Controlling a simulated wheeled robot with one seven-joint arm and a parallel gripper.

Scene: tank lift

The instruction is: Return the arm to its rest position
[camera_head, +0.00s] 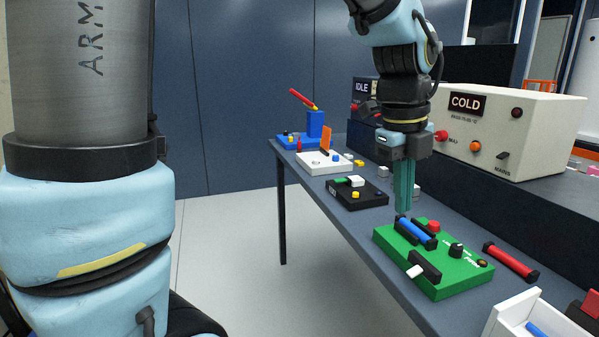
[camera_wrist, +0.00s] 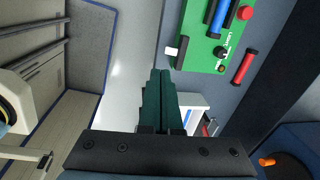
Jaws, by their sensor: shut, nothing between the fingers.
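My arm reaches in from the top of the head view. My gripper (camera_head: 404,208) points straight down with its green fingers together and nothing between them. It hangs just above or behind the far edge of the green board (camera_head: 440,285); the exact gap cannot be told. In the wrist view the shut fingers of my gripper (camera_wrist: 160,72) point toward the bench edge, and the green board (camera_wrist: 205,55) lies at upper right. The board carries a blue cylinder (camera_head: 413,232), a red button (camera_head: 433,225) and a black knob (camera_head: 456,249).
A red cylinder with black ends (camera_head: 511,261) lies right of the board. A white open box (camera_head: 513,312) stands at the near end. A black board (camera_head: 360,200), a white board (camera_head: 322,168) and a blue stand (camera_head: 315,125) lie farther along. The beige COLD unit (camera_head: 545,125) stands behind. Floor at left is clear.

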